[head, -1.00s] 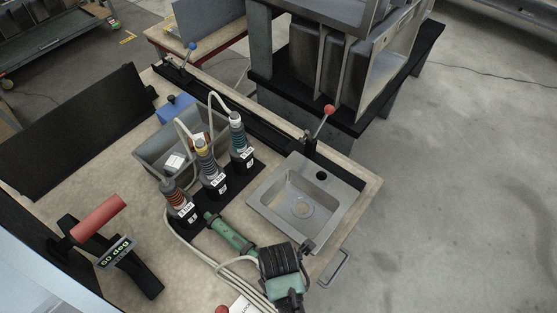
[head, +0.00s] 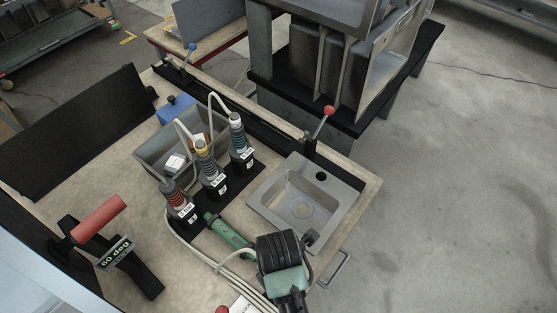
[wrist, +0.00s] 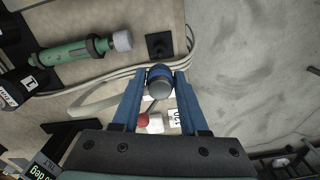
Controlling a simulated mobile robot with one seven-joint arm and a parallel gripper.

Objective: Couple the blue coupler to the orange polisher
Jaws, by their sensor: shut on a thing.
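My gripper (wrist: 160,80) is shut on the blue coupler (wrist: 159,72), a short blue ring with a grey rounded end, in the wrist view. In the head view my arm's end is at the lower middle, and it hides the fingers and the coupler. The orange polisher (head: 176,198), a grey tool with orange bands, stands tilted in the nearest of three black holders, left of my arm. My gripper is apart from it.
Yellow-banded (head: 207,163) and teal-banded (head: 238,137) tools stand beside it with looping hoses. A green tool (head: 229,235) lies between the holders and my arm. A sink (head: 262,203) is at right, a grey bin (head: 150,155) behind, and a red-handled stand (head: 98,218) at left.

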